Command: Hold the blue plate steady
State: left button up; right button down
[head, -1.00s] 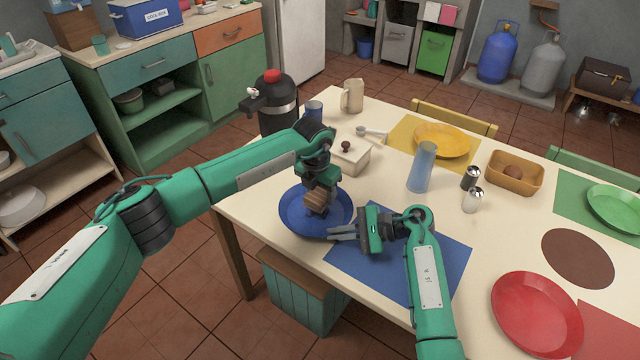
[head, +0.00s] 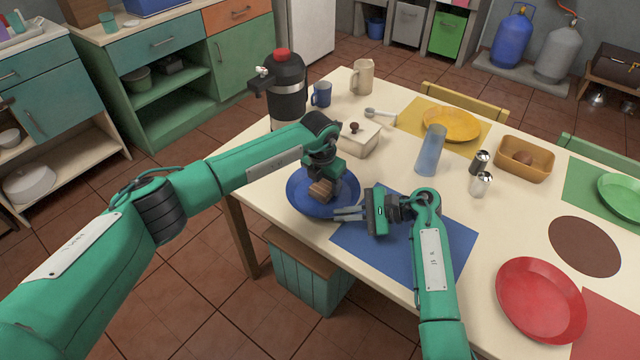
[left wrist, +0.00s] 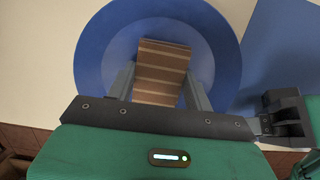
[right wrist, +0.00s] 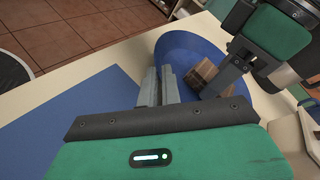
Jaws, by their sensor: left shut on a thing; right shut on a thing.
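My left gripper (head: 321,186) is above the plate, shut on a brown striped block (head: 318,193). In the left wrist view, the block (left wrist: 160,65) sits between the two fingers, over the plate's middle (left wrist: 95,65). I cannot tell whether the block touches the plate. My right gripper (head: 340,214) is at the plate's near right rim, its fingers close together. In the right wrist view, the fingers (right wrist: 160,80) are shut on the rim of the plate (right wrist: 190,42).
The blue placemat (head: 400,245) lies under my right arm. A clear blue tumbler (head: 431,150) and two shakers (head: 481,182) stand to the right. A red plate (head: 540,298) lies at the front right.

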pick_arm(q)
jog(key=shift+w+d, duration=0.15)
jog(key=shift+d, duration=0.15)
pick_arm(e)
jog(key=shift+f, duration=0.1)
pick_arm(q)
jog(key=a, duration=0.1)
jog(key=s+a, duration=0.1)
jog(key=a, duration=0.1)
jog(key=shift+s, duration=0.3)
jog(key=shift+d+r, duration=0.1)
jog(key=shift+d, duration=0.2)
jog(key=shift+w+d, duration=0.45)
jog(key=shift+d, duration=0.2)
jog(key=shift+w+d, duration=0.4)
jog(key=shift+d, duration=0.25)
jog(key=s+a, duration=0.1)
jog(key=a, duration=0.2)
jog(key=shift+s, duration=0.35)
jog(key=shift+d, duration=0.15)
jog(key=shift+w+d, duration=0.45)
jog(key=shift+d, duration=0.25)
jog(key=shift+w+d, duration=0.4)
jog(key=shift+d, duration=0.25)
jog(key=shift+a+r, duration=0.1)
jog(key=shift+r, duration=3.9)
